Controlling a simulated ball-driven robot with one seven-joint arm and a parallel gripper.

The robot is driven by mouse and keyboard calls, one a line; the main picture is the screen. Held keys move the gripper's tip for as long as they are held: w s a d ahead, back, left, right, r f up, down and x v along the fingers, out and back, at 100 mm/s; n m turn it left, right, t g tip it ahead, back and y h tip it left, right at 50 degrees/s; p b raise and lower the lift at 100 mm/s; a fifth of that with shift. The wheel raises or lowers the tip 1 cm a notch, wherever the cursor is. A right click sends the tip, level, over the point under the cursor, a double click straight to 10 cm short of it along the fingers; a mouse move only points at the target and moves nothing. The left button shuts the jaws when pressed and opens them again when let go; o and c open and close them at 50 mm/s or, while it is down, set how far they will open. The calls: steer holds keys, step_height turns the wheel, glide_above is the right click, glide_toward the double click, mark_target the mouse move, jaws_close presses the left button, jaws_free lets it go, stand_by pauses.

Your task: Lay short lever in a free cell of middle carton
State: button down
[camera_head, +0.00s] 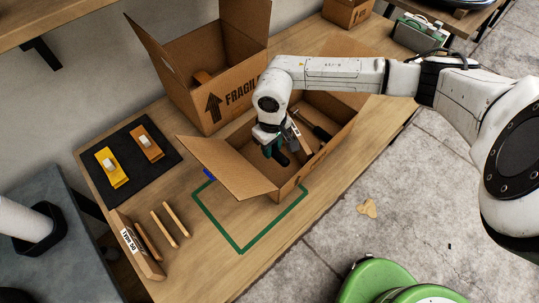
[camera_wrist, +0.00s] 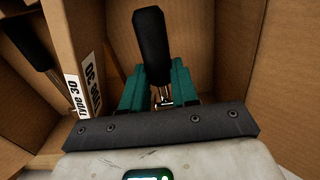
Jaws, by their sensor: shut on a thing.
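The middle carton (camera_head: 312,170) stands open on the wooden bench, one flap (camera_head: 235,168) folded out toward the front left. My gripper (camera_head: 273,148) reaches down into its near left part. In the wrist view the teal fingers (camera_wrist: 160,95) are shut on the metal shaft of a lever with a black handle (camera_wrist: 150,45). The handle sticks out past the fingers, inside a cell with cardboard walls. Whether the lever touches the carton floor, I cannot tell. Another black-handled lever (camera_wrist: 30,40) lies in the cell to the left, behind a divider labelled TYPE 30 (camera_wrist: 85,85).
A larger FRAGILE carton (camera_head: 225,100) stands behind, and a small carton (camera_head: 345,12) at the back. A black mat (camera_head: 125,160) holds a yellow and an orange block. Wooden pieces (camera_head: 170,225) lie at the front left. A green outline (camera_head: 240,248) marks bare bench before the carton.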

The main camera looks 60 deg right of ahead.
mark_target(272, 162)
steer(key=shift+f, duration=2.6)
steer(key=shift+f, duration=0.1)
steer(key=shift+f, duration=0.1)
steer(key=c, duration=0.9)
jaws_free()
steer(key=shift+o, duration=0.2)
step_height(272, 162, up, 12)
steer(key=shift+r+b, duration=0.25)
steer(key=shift+b, duration=0.05)
